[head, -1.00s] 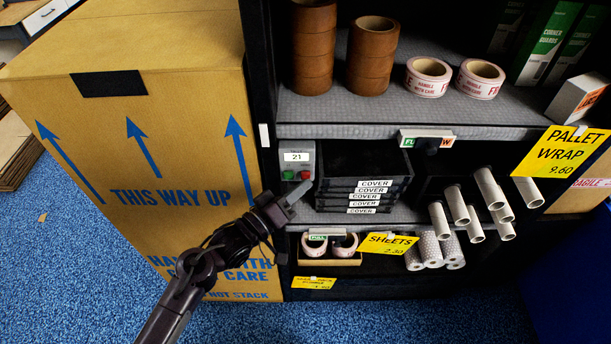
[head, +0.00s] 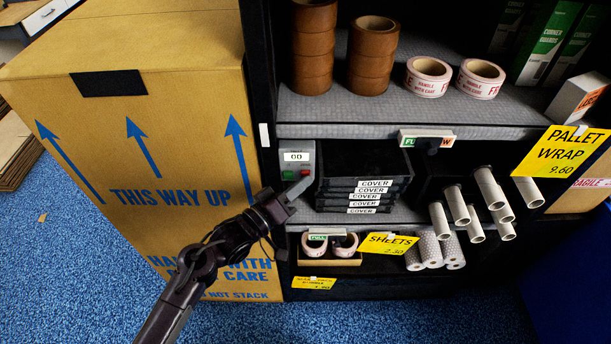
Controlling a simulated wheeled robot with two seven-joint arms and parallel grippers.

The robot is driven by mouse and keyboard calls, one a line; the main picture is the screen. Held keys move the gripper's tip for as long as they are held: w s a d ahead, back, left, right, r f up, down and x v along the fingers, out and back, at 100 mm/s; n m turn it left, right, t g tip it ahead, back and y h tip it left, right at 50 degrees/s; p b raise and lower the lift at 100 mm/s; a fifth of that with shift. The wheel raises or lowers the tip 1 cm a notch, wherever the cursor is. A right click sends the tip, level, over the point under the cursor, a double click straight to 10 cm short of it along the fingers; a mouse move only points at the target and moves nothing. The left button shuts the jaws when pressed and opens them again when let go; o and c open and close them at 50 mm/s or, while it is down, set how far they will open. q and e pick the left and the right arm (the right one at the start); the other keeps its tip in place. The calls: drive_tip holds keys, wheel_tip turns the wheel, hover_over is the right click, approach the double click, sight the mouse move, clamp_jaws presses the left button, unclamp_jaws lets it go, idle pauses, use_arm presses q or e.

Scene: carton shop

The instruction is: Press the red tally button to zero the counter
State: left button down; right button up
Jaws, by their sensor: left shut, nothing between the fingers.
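The tally counter box (head: 290,157) is a small grey unit on the shelf post's right side, at the left end of the middle shelf. Its white display (head: 297,157) seems to read 00, though the digits are small. A green button (head: 288,175) sits at the lower left of its face. The red button (head: 305,172) is to the right of the green one. My left gripper (head: 305,183) is shut and empty, its tip right at the red button's lower edge and seeming to touch it. My right gripper is out of view.
A stack of black trays labelled COVER (head: 362,190) stands close to the right of the counter. A large carton (head: 130,150) stands to the left. Tape rolls (head: 373,55) are on the shelf above, and cardboard tubes (head: 490,190) stick out at the right.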

use_arm(q)
drive_tip(key=shift+s+p, duration=0.6)
drive_tip(key=shift+s, duration=0.25)
drive_tip(key=shift+s, duration=0.1)
drive_tip(key=s+p, duration=0.3)
drive_tip(key=s, duration=0.1)
drive_tip(key=shift+s, duration=0.4)
idle(0.4)
